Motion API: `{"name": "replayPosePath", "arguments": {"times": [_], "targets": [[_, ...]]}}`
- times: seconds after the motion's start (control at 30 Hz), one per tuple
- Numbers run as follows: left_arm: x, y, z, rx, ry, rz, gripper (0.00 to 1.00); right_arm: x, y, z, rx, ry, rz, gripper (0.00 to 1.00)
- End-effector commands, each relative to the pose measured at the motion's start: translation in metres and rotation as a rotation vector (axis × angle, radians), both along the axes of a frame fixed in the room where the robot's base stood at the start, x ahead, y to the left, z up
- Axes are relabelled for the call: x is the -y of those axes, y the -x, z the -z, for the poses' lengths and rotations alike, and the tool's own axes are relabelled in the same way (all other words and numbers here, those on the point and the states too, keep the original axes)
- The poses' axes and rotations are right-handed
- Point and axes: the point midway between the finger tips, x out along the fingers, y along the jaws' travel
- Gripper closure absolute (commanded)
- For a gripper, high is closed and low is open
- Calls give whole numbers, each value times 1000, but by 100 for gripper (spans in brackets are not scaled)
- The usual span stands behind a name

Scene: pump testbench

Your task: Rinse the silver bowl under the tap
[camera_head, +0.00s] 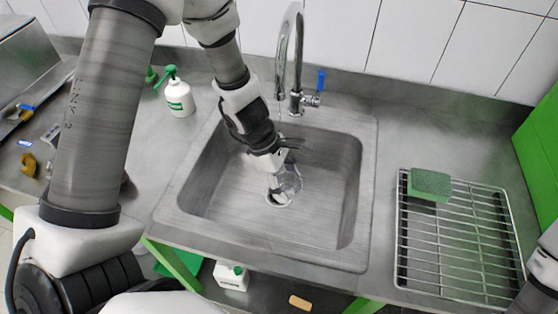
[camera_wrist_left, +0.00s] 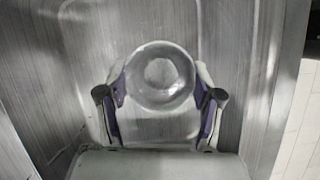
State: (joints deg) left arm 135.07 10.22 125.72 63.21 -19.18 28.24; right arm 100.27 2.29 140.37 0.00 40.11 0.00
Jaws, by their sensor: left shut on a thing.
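The silver bowl (camera_head: 291,178) is inside the sink basin (camera_head: 225,195), low and near its middle. My left gripper (camera_head: 279,179) reaches down into the basin and is shut on the bowl. In the left wrist view the round, shiny bowl (camera_wrist_left: 160,75) sits between the two fingers of my left gripper (camera_wrist_left: 160,98). The chrome tap (camera_head: 297,55) with a blue lever (camera_head: 321,81) rises behind the sink. Its spout ends above and behind the bowl. I cannot tell whether water runs. Only a part of my right arm shows at the right edge; its gripper is out of view.
A wire rack (camera_head: 455,245) with a green sponge (camera_head: 430,184) stands on the counter right of the sink. A white soap bottle (camera_head: 179,97) with a green pump stands left behind it. A green panel (camera_head: 541,140) is at the far right. Counter behind the rack is clear.

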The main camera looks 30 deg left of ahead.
Motion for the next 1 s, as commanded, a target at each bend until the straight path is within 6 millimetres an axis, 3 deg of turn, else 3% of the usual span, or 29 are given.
{"name": "replayPosePath", "arguments": {"times": [0.37,1.0], "targets": [[3,3,-3,1,0,1,71,0,0,3,0,0,0,63],[29,41,-40,0,0,0,71,0,0,17,0,0,0,63]]}}
